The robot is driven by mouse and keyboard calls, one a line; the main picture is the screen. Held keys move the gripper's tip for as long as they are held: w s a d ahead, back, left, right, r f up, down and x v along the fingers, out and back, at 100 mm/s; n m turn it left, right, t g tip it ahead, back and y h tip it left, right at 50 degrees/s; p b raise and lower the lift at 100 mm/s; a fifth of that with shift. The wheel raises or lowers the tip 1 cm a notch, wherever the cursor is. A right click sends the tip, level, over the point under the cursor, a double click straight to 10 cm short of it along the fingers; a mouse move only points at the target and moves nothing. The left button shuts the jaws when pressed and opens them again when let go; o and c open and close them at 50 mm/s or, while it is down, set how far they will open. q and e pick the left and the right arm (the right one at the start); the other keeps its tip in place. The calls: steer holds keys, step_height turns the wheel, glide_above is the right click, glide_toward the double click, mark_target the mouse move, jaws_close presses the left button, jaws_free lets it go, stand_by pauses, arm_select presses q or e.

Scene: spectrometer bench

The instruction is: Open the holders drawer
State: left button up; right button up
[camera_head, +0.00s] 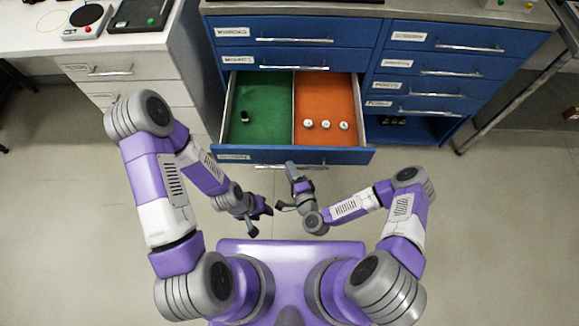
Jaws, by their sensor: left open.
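A blue drawer (240,155) in the left column of the cabinet stands pulled well out. Its front carries a small label too small to read, so I cannot confirm it is the holders drawer. Its inside has a green section (265,105) on the left and an orange section (325,95) on the right. My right gripper (288,185) is at the drawer front, by its handle; whether it touches the handle or is open is unclear. My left gripper (260,222) is open and empty, below the drawer front and apart from it.
A dark holder (245,117) stands in the green section; several small white round pieces (326,125) sit in the orange section. The other blue drawers (440,38) are shut. A white cabinet (140,65) stands at left. Floor (480,220) is clear at right.

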steer(key=p+v, duration=0.1)
steer(key=v, duration=0.4)
steer(key=shift+s+d+r, duration=0.1)
steer(key=shift+s+r, duration=0.05)
steer(key=shift+s, duration=0.2)
steer(key=s+d+r+n+g+h+p, duration=0.2)
steer(key=s+d+n+g, duration=0.5)
steer(key=g, duration=0.7)
steer(key=s+n, duration=0.2)
steer(key=n, duration=0.2)
steer(key=shift+s+d+n, duration=0.2)
steer(key=shift+d+n, duration=0.1)
steer(key=shift+d, duration=0.05)
